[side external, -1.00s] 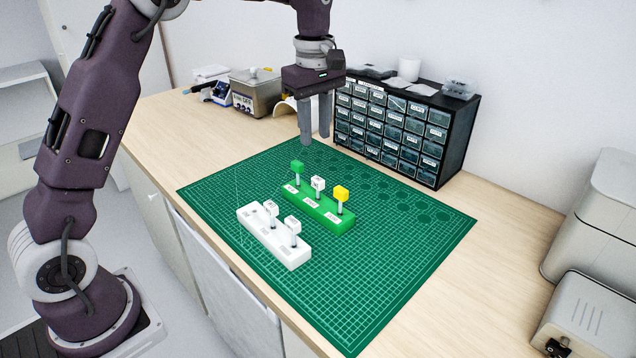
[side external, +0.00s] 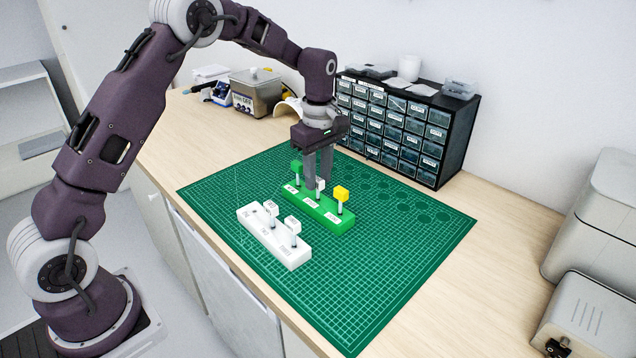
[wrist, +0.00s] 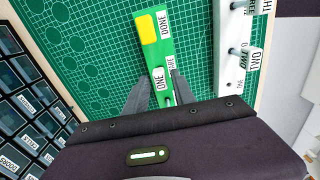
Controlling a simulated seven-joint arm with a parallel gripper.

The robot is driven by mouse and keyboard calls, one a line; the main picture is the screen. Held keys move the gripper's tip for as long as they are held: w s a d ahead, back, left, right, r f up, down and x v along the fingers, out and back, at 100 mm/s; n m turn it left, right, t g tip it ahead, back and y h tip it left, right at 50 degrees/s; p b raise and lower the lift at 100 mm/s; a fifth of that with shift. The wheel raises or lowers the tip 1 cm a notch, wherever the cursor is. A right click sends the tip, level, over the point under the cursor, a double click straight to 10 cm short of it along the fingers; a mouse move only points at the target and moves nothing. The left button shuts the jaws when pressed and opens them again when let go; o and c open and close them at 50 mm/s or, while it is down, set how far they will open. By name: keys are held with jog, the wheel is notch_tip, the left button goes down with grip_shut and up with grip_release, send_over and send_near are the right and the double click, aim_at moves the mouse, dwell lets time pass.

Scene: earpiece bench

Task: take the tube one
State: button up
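The white-capped tube labelled ONE (wrist: 159,84) stands in the middle of the green rack (side external: 345,221), also seen in the wrist view (wrist: 164,46). In the side view the white cap (side external: 320,185) is partly covered by my fingers. My gripper (side external: 317,179) points down over the rack. In the wrist view my gripper (wrist: 159,76) has its fingers apart, one on each side of the ONE cap, with gaps visible. A yellow-capped piece (side external: 341,194) and a green-capped piece (side external: 296,166) stand in the same rack, on either side.
A white rack (side external: 292,262) stands nearby with two white-capped tubes, labelled TWO (wrist: 254,58) and THREE (wrist: 265,8); its slot marked ONE looks empty. A drawer cabinet (side external: 445,145) stands behind the green mat (side external: 400,260). The mat's front right is clear.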

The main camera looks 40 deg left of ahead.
aim_at(318, 179)
grip_shut()
jog(key=shift+r, duration=0.15)
dwell(0.4)
jog(key=shift+r, duration=3.9)
